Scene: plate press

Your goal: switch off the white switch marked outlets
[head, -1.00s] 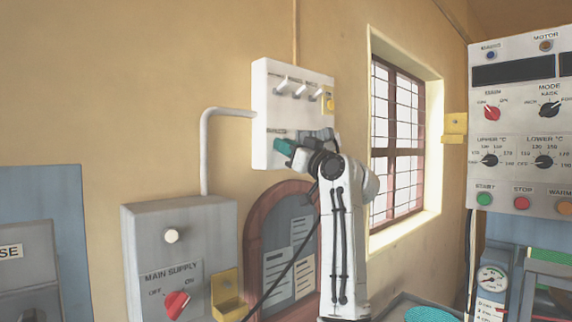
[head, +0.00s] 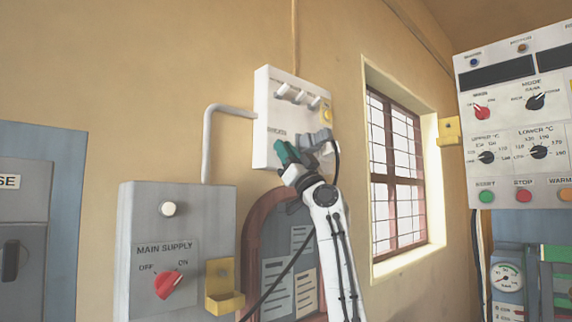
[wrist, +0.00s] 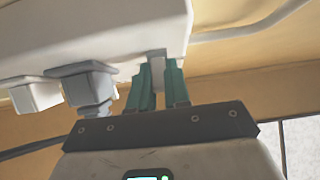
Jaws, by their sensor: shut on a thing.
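The white panel (head: 262,110) hangs on the wall in the head view, with a small label at its lower left that is too blurred to read surely. My gripper (head: 284,153) is at the panel's lower left, just under that label, its green fingers against the panel. In the wrist view my gripper (wrist: 159,82) has its two green fingers on either side of a small pale switch (wrist: 157,60) on the panel's face, and is shut on it. In the head view my fingers hide this switch, so its on or off position cannot be told.
Several white toggles (head: 298,96) line the panel's top. A grey plug (head: 321,139) sits close right of my gripper and also shows in the wrist view (wrist: 85,84); a white socket (wrist: 34,95) is beyond it. The main supply box (head: 178,225) stands below left.

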